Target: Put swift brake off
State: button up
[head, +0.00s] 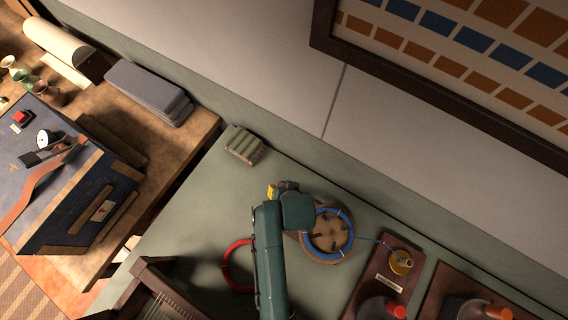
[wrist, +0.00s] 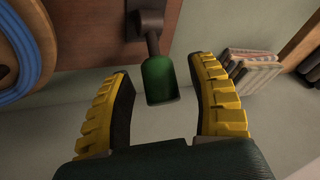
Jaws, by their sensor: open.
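In the wrist view a dark green paddle-shaped lever (wrist: 161,80) hangs from a dark metal mount on a reddish-brown wooden board (wrist: 90,35); it looks like the swift brake. My gripper (wrist: 163,75) is open, with one yellow ribbed finger on each side of the lever. There is a gap on both sides, and I see no contact. In the head view my gripper (head: 272,192) is mostly hidden by my green arm, left of a wooden disc with a blue ring (head: 349,222). The lever is hidden there.
A red ring (head: 228,262) lies left of my arm. Boards with red knobs (head: 396,310) are at right.

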jog(key=shift+w+f, duration=0.1)
jog(key=shift+c, duration=0.2)
grip_shut()
jog(key=shift+f, duration=0.1)
